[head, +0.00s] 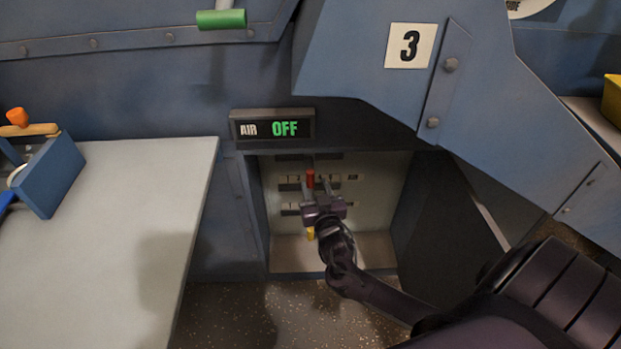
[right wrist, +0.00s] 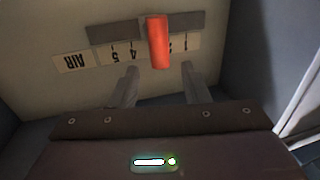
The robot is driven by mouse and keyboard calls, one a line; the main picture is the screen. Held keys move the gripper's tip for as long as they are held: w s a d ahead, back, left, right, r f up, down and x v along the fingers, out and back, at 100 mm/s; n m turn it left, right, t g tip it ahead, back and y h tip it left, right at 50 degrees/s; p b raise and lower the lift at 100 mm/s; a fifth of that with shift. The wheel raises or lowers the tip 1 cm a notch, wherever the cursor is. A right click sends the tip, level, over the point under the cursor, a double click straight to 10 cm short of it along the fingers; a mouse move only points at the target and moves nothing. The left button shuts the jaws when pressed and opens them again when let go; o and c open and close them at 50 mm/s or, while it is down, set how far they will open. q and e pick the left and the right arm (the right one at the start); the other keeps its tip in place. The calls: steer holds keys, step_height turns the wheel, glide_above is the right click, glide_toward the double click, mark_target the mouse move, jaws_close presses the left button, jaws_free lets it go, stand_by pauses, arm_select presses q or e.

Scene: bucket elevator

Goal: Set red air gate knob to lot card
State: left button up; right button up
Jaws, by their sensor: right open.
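The red knob (head: 310,178) stands on a slotted scale in the recess under the AIR display. In the right wrist view the red knob (right wrist: 158,42) stands out in front of a dark slot with a numbered strip (right wrist: 115,54), shown upside down; it hides part of the numbers, with 4 and 5 on one side and 1 on the other. My right gripper (head: 316,186) is open, its two fingers (right wrist: 162,88) apart and pointing at the panel, with the knob between their lines but not gripped. I see no lot card. My left gripper is out of view.
The AIR display (head: 272,129) reads OFF. More slots sit above and below, and a yellow knob (head: 311,233) is below my gripper. The recess has side walls and an open dark door (head: 430,215) at right. A grey table (head: 110,240) stands at left; a blue chute slopes at right.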

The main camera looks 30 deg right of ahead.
mark_target(312, 177)
steer(key=b+x, duration=0.1)
steer(key=x, duration=0.3)
steer(key=shift+w+d+f, duration=0.1)
steer(key=shift+w, duration=0.05)
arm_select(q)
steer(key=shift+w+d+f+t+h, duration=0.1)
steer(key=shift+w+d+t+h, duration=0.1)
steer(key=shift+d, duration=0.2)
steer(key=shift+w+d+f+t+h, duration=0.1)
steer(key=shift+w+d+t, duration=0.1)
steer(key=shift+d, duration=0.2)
arm_select(e)
steer(key=shift+w+d, duration=0.25)
steer(key=shift+w, duration=0.4)
jaws_close()
steer(key=shift+a, duration=0.15)
